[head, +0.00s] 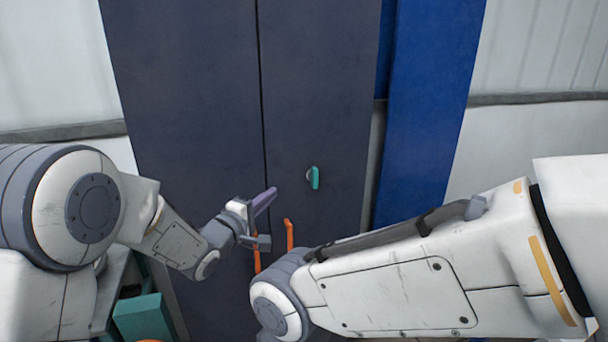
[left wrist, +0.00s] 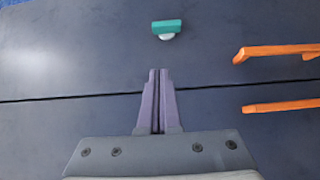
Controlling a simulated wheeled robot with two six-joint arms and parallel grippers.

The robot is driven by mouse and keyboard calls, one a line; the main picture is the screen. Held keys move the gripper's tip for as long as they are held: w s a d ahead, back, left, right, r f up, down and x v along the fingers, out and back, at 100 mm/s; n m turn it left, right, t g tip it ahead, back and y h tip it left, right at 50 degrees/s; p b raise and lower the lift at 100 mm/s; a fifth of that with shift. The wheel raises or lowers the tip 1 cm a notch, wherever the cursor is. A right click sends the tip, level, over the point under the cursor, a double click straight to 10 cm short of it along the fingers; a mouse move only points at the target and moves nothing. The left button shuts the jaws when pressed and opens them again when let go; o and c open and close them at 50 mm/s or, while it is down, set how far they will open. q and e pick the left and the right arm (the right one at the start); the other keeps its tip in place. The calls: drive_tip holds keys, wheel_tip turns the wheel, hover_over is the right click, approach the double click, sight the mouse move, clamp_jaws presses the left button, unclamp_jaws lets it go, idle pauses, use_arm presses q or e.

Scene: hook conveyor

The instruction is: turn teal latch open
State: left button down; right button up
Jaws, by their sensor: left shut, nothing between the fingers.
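The teal latch (head: 315,178) is a small upright bar on a round pale base, on the right door of a dark cabinet. In the left wrist view the teal latch (left wrist: 167,26) lies beyond the fingertips, its long side parallel to the door seam. My left gripper (head: 272,192) is in front of the doors near the seam, left of and a little below the latch. Its purple fingers (left wrist: 158,72) are together and empty, apart from the latch. My right arm crosses the lower right of the head view; its gripper is not visible.
Two orange door handles (head: 289,235) (head: 257,262) stand either side of the seam below the latch, partly hidden by my arms. A blue post (head: 430,100) stands right of the cabinet (head: 185,80). A teal box (head: 145,317) is at the lower left.

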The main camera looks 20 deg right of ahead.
use_arm(q)
drive_tip(key=shift+d, duration=0.1)
drive_tip(key=p, duration=0.5)
approach(311, 171)
drive_tip(key=w, duration=0.4)
drive_tip(key=shift+w+d+r+p, duration=0.1)
drive_tip(key=shift+d+p, duration=0.5)
drive_tip(key=shift+d, duration=1.35)
drive_tip(key=shift+p, duration=0.3)
